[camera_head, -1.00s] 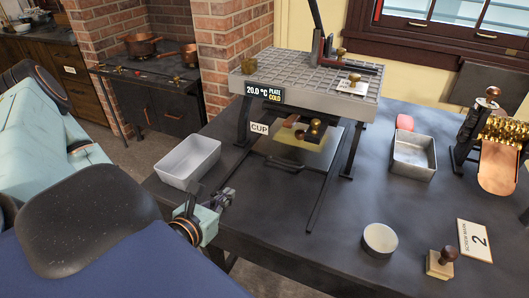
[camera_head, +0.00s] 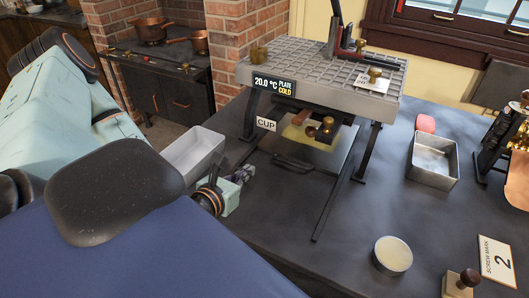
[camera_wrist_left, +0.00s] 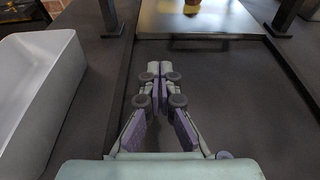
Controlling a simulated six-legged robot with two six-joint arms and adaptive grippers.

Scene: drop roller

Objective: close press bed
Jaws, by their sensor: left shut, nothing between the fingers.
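The press (camera_head: 320,78) has a grey gridded top on black legs, with a display reading 20.0 °C, PLATE COLD. Its bed (camera_head: 332,158) is a flat plate beneath the top, with a dark handle (camera_head: 293,165) at its front edge and dark rails (camera_head: 330,205) reaching forward. In the left wrist view the plate (camera_wrist_left: 195,22) lies ahead between the rails. My left gripper (camera_head: 248,172) is shut and empty, apart from the plate, left of the handle in the head view. The wrist view shows its closed fingertips (camera_wrist_left: 161,68) pointing towards the plate. My right gripper is out of view.
A pale open tray (camera_head: 194,158) stands just left of my left gripper; it also fills the left of the wrist view (camera_wrist_left: 35,95). A metal tin (camera_head: 432,165), a round tin (camera_head: 393,254) and a wooden-knobbed stamp (camera_head: 460,284) stand right. The table between is clear.

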